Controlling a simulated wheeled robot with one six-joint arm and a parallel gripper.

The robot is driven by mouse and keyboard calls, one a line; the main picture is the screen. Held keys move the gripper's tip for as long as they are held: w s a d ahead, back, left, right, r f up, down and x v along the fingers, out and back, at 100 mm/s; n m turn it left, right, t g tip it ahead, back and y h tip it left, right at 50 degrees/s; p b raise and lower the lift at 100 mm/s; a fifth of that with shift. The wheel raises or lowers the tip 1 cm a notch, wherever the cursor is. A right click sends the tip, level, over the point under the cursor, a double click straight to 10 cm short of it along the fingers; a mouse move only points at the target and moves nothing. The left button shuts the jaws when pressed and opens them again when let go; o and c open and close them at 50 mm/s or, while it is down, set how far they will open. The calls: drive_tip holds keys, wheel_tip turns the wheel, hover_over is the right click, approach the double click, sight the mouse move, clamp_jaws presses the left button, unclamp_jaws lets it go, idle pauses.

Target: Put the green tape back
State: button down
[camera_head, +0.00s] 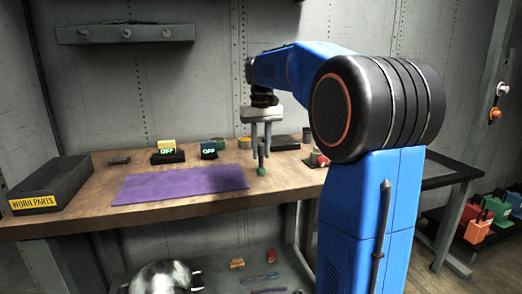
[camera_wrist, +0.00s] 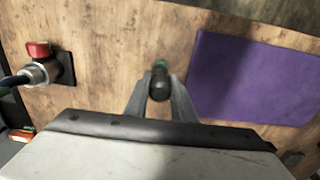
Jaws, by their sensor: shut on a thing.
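My gripper (camera_head: 261,150) is over the wooden workbench, just right of the purple mat. Its fingers are shut on a slim dark thing with a green lower end (camera_head: 261,171), which points down, upright. The wrist view shows this dark, green-ended thing (camera_wrist: 160,78) between the fingers (camera_wrist: 160,95). I cannot tell whether its green end touches the bench. A small greenish round thing (camera_head: 217,143) stands at the back of the bench, with a yellowish one (camera_head: 245,143) beside it. They are too small to tell whether either is the green tape.
The purple mat (camera_head: 180,184) lies flat and bare; it also shows in the wrist view (camera_wrist: 250,80). A WORN PARTS bin (camera_head: 50,186) is at the left. Two OFF-marked blocks (camera_head: 167,152) stand behind the mat. A red-knobbed fitting (camera_wrist: 38,70) is right of my gripper in the head view.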

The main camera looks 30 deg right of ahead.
drive_tip(key=shift+f, duration=0.1)
drive_tip(key=c, duration=1.5)
unclamp_jaws()
wheel_tip(320, 180, up, 12)
drive_tip(key=shift+r, duration=0.15)
drive_tip(key=s+a+f+n+t, duration=0.1)
drive_tip(key=s+a+f, duration=0.4)
drive_tip(key=s+f, duration=0.5)
drive_tip(key=s+a+f+n+t, duration=0.1)
drive_tip(key=s+a+f, duration=0.4)
drive_tip(key=s+f, duration=0.5)
drive_tip(key=s+a+f+n+t, duration=0.1)
drive_tip(key=s+a+f, duration=0.4)
drive_tip(key=s+f, duration=0.5)
drive_tip(key=shift+s+a+f+t, duration=0.1)
drive_tip(key=shift+a+f+t, duration=0.25)
drive_tip(key=shift+t, duration=0.55)
